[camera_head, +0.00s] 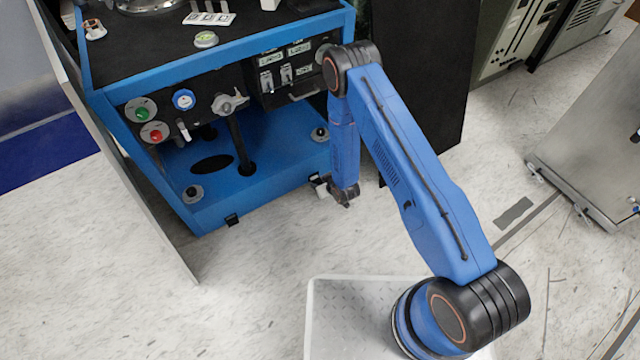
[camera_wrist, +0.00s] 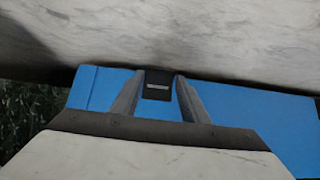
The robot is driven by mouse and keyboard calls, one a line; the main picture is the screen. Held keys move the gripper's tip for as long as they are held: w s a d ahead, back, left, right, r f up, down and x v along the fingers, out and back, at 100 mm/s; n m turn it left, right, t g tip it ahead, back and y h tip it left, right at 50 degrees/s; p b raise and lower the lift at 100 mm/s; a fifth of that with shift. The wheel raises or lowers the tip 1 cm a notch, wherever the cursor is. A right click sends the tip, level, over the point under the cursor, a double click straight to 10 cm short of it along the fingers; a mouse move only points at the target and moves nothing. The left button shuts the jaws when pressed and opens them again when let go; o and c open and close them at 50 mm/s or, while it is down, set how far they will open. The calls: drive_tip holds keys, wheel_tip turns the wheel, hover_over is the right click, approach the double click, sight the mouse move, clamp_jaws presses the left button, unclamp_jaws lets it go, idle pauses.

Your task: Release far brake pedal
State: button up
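The blue cart (camera_head: 215,195) has two small black brake pedals low on its front edge. The far pedal (camera_head: 315,180) is at the right end, partly hidden by my gripper. The near pedal (camera_head: 232,220) is further left and clear of my arm. In the wrist view, a black pedal (camera_wrist: 157,88) with a light stripe stands out from the blue edge. My gripper (camera_wrist: 160,75) has its two grey fingers apart, one on each side of this pedal. A gap shows beside it; I cannot tell whether either finger touches.
A grey panel (camera_head: 130,170) stands along the cart's left side. A dark panel (camera_head: 420,80) stands behind my arm. A metal cabinet (camera_head: 595,150) is at the right. The marbled floor (camera_head: 250,270) in front of the cart is clear.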

sight(318, 183)
clamp_jaws()
drive_tip(key=shift+w+a+r+g+h, duration=0.2)
drive_tip(key=shift+r+g+h, duration=0.15)
drive_tip(key=shift+r+g, duration=0.25)
drive_tip(key=shift+w+a+r+g+h, duration=0.15)
drive_tip(key=shift+r+g+h, duration=0.25)
drive_tip(key=shift+r, duration=0.25)
drive_tip(key=shift+w+a+r, duration=0.1)
drive_tip(key=shift+w+r, duration=0.1)
drive_tip(key=shift+r, duration=0.25)
drive_tip(key=shift+w+a+r, duration=0.1)
drive_tip(key=shift+w+r, duration=0.1)
drive_tip(key=shift+r, duration=0.2)
drive_tip(key=shift+o, duration=2.4)
unclamp_jaws()
drive_tip(key=shift+o, duration=0.3)
drive_tip(key=shift+f, duration=0.1)
drive_tip(key=shift+d, duration=0.1)
drive_tip(key=shift+s, duration=0.1)
drive_tip(key=v, duration=1.7)
drive_tip(key=shift+r, duration=0.2)
